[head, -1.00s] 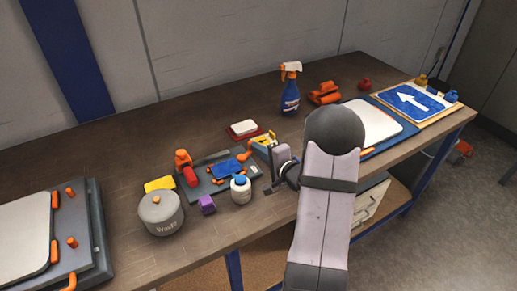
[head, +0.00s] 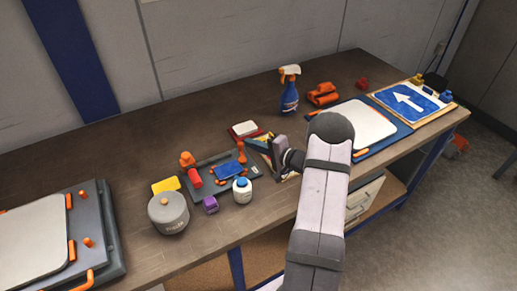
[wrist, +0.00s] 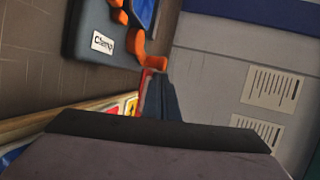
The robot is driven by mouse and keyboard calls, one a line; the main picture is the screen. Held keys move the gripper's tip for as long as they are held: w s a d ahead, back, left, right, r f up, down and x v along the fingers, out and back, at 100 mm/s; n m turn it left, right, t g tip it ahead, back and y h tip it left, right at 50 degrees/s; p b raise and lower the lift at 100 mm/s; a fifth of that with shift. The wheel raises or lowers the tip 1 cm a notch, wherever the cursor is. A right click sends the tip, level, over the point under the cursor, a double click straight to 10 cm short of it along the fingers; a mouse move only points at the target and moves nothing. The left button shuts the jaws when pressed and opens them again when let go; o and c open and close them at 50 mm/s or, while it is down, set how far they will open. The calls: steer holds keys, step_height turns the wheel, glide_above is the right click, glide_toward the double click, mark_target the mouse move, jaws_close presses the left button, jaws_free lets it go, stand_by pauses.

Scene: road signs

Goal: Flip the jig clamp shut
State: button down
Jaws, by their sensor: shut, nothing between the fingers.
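The grey jig (head: 207,186) lies on the bench with a small blue plate (head: 228,170) on it. Its orange clamp lever (head: 241,152) stands roughly upright at the jig's right side. In the wrist view the jig's edge (wrist: 85,55) carries a "Clamp" label (wrist: 102,43), and the orange clamp (wrist: 148,58) is just beyond my fingertips. My gripper (head: 268,145) is shut and empty, just right of the lever. In the wrist view my gripper (wrist: 155,85) appears close to the orange part; I cannot tell whether they touch.
A grey pot (head: 168,213), white bottle (head: 242,191) and purple block (head: 210,205) stand in front of the jig. A red tray with a white block (head: 244,128) lies behind it. A spray bottle (head: 289,92) stands farther back. The left rear bench is clear.

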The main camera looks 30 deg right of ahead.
steer(key=shift+w+a+p, duration=0.3)
steer(key=shift+w+p, duration=0.05)
steer(key=shift+w, duration=0.2)
stand_by(0.6)
steer(key=shift+b+v, duration=0.9)
steer(key=shift+v, duration=2.75)
